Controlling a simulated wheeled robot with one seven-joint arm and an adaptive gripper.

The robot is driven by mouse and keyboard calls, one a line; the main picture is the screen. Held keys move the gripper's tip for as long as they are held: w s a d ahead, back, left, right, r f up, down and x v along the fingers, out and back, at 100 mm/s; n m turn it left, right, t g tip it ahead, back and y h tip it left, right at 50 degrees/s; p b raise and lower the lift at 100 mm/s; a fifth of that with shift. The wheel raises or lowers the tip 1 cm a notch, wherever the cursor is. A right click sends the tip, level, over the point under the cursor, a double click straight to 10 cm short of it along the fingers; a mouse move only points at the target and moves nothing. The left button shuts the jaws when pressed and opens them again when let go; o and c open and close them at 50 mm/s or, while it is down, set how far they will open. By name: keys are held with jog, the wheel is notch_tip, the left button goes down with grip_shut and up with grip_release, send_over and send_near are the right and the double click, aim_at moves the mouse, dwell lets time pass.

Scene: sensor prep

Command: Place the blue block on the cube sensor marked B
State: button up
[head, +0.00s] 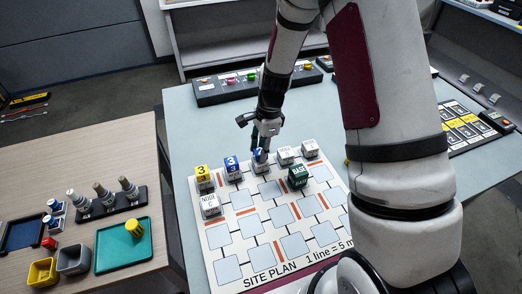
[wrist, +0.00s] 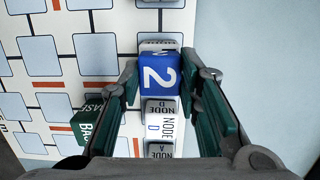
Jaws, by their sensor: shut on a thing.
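My gripper (head: 259,150) is shut on a blue block (head: 258,157) marked with a white 2. In the wrist view the fingers of my gripper (wrist: 160,82) are on both sides of the blue block (wrist: 157,72). A white cube (wrist: 160,46) shows at the block's far edge, in line with it; whether the block touches it I cannot tell. No letter B is readable. A white cube marked NODE D (wrist: 162,110) and one marked A (wrist: 160,150) are nearer the gripper's base. Another blue block, marked 3 (head: 231,162), sits on a white cube to the left.
A yellow block (head: 201,172) tops a cube at the board's left. A NODE C cube (head: 210,204) and a green BASE block (head: 297,176) stand on the site plan board (head: 268,243). A wooden table (head: 120,172) with a teal tray (head: 112,257) is at left.

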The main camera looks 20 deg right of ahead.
jog(key=shift+f, duration=0.45)
jog(key=shift+f, duration=0.1)
jog(key=o, duration=1)
